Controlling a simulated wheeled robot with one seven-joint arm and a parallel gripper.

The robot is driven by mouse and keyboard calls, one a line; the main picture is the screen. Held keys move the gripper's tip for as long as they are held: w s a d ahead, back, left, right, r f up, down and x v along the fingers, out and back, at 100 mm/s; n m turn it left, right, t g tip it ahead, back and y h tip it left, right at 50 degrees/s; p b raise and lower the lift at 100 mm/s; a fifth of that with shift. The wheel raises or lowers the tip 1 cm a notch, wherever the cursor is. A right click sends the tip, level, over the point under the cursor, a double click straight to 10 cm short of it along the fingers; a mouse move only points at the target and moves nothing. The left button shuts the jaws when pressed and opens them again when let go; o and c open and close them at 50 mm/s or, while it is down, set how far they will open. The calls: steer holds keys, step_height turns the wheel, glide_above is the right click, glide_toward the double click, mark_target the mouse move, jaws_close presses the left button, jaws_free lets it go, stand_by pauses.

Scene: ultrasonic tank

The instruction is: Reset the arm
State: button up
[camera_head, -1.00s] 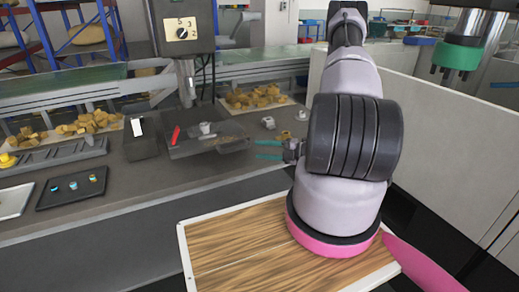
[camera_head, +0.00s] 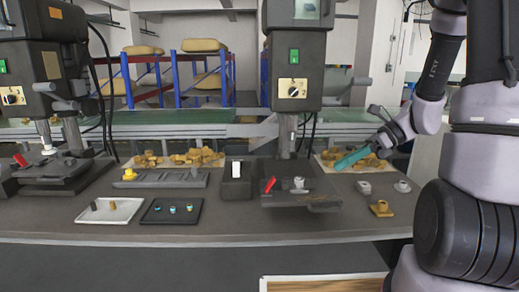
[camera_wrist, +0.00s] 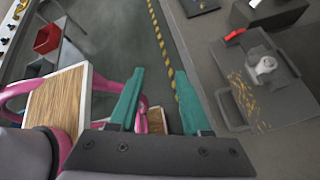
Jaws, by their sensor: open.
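My gripper (camera_head: 352,158) is raised over the right part of the grey workbench, with its teal fingers pointing left in the head view. In the wrist view its two teal fingers (camera_wrist: 160,100) are spread apart with nothing between them. The gap looks down past the bench edge onto a grey floor with a yellow and black stripe. My arm rises at the right side of the head view, bent at the elbow.
A drill press (camera_head: 292,60) stands on the bench left of my gripper. A white tray (camera_head: 109,221) and a black tray (camera_head: 158,214) lie at the front left. A brass part (camera_head: 381,208) sits near the right front. A red bin (camera_wrist: 47,39) shows in the wrist view.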

steer(key=s+d+r+n+t+h, duration=0.1)
steer(key=s+r+n+t+h, duration=0.2)
steer(key=r+n, duration=0.6)
steer(key=s+d+r+n+t+h, duration=0.1)
steer(key=s+r+n+t+h, duration=0.3)
steer(key=r+n, duration=0.5)
steer(key=shift+s+r+n+h, duration=0.3)
steer(key=shift+s+r+h, duration=0.15)
steer(key=shift+s+h, duration=0.7)
steer(key=shift+d, duration=0.1)
